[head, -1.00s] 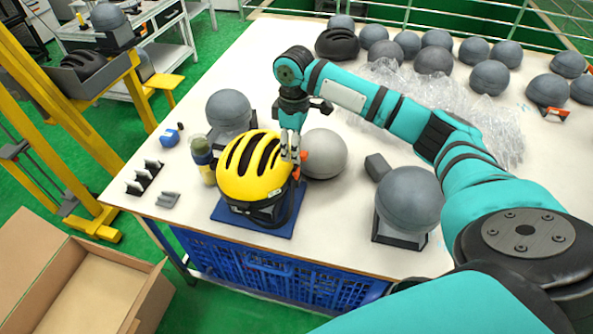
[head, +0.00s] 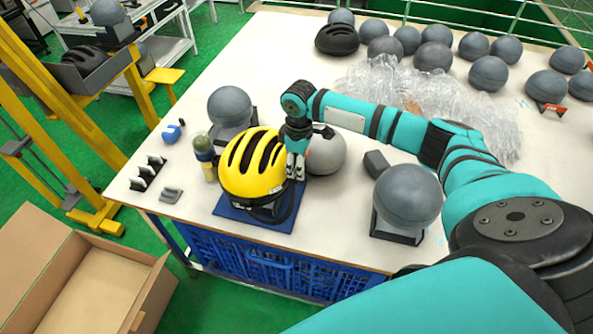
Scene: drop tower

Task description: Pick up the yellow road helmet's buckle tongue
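The yellow road helmet (head: 251,165) with black vents sits on a dark stand on a blue mat (head: 234,213) near the table's front edge. Black straps hang under its rim. The buckle tongue is too small or hidden to make out. My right gripper (head: 296,172) points down at the helmet's right side, close against the strap area. Its fingertips are small and close together; I cannot tell whether they hold anything. My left gripper is not in view.
A light grey headform (head: 325,152) stands right behind my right gripper. A dark grey headform (head: 407,196) on a base stands to the right. A bottle (head: 204,157) is left of the helmet. Crumpled clear wrap (head: 420,95) lies behind. An open cardboard box (head: 95,285) is on the floor at left.

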